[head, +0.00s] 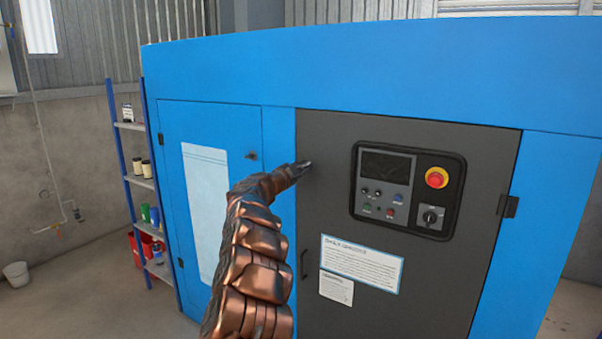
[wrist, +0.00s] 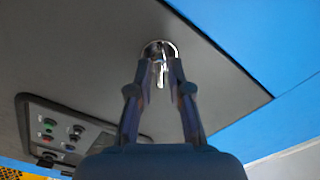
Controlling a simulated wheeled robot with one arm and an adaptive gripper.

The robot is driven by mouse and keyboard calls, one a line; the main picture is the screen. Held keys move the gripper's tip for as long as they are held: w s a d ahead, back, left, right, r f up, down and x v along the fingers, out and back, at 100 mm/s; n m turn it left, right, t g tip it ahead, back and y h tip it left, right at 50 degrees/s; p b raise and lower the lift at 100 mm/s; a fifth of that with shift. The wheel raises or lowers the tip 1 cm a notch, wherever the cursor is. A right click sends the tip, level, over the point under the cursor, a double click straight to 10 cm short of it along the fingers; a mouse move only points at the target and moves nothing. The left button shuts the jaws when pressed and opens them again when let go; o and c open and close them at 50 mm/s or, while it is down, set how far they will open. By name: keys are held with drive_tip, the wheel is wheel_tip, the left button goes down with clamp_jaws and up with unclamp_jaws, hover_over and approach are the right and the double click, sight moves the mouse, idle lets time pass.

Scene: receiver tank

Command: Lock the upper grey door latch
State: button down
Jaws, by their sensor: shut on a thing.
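The grey door (head: 450,262) is set in the blue cabinet and looks closed. Its upper latch (wrist: 159,52) is a round silver fitting with a small key-like tab, near the door's upper corner. My gripper (head: 306,165) reaches the door's upper left part in the head view, where it hides the latch. In the wrist view my gripper (wrist: 160,68) has its two fingertips on either side of the latch tab, shut on it. The tab's lower end shows between the fingers.
A control panel (head: 383,180) with a red emergency button (head: 436,178) sits right of my gripper on the door. A dark handle (head: 304,264) is lower on the door's left edge. A blue door (head: 232,130) with its own small latch (head: 251,156) is left. A shelf (head: 138,183) stands far left.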

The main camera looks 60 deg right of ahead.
drive_tip(key=shift+s+f+m+b, duration=0.1)
drive_tip(key=shift+m+b, duration=0.6)
drive_tip(key=shift+m, duration=1.15)
drive_tip(key=shift+f+m+b, duration=0.1)
drive_tip(key=shift+m+b, duration=0.55)
drive_tip(key=shift+m, duration=1.2)
drive_tip(key=c, duration=1.3)
unclamp_jaws()
drive_tip(key=shift+o, duration=0.2)
